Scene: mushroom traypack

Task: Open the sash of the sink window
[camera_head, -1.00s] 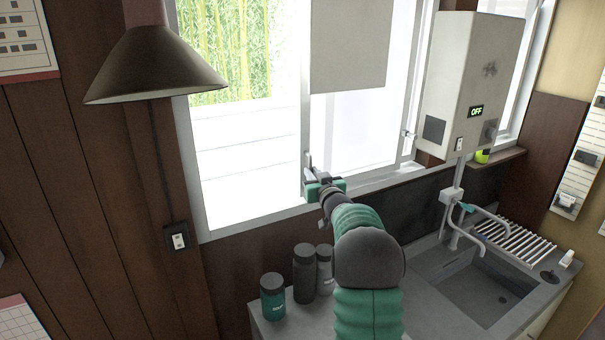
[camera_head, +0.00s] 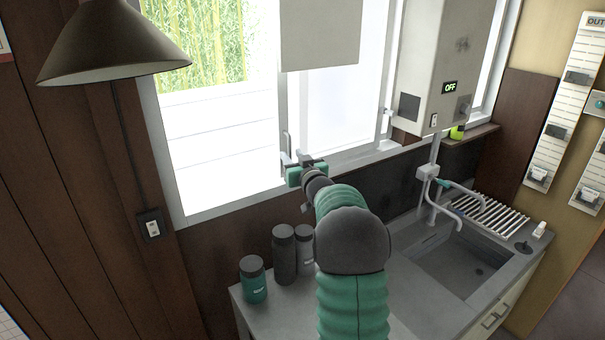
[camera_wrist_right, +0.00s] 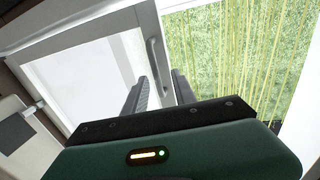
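The window's sliding sash (camera_head: 366,90) has a white frame and a pale pane. It stands right of centre in the head view and left in the wrist view (camera_wrist_right: 80,75). A slim upright handle (camera_wrist_right: 155,68) is on its stile; the gripper partly covers it in the head view. My right gripper (camera_head: 298,164) is at the stile, low by the sill. In the wrist view its two dark fingers (camera_wrist_right: 160,92) are apart, with the handle's lower end appearing between them. Contact with the handle cannot be told. My left gripper is out of view.
A white heater box (camera_head: 432,65) hangs right of the window over the sink (camera_head: 465,262). Several bottles (camera_head: 284,252) stand on the counter below my right arm. A lamp shade (camera_head: 110,40) hangs at the left.

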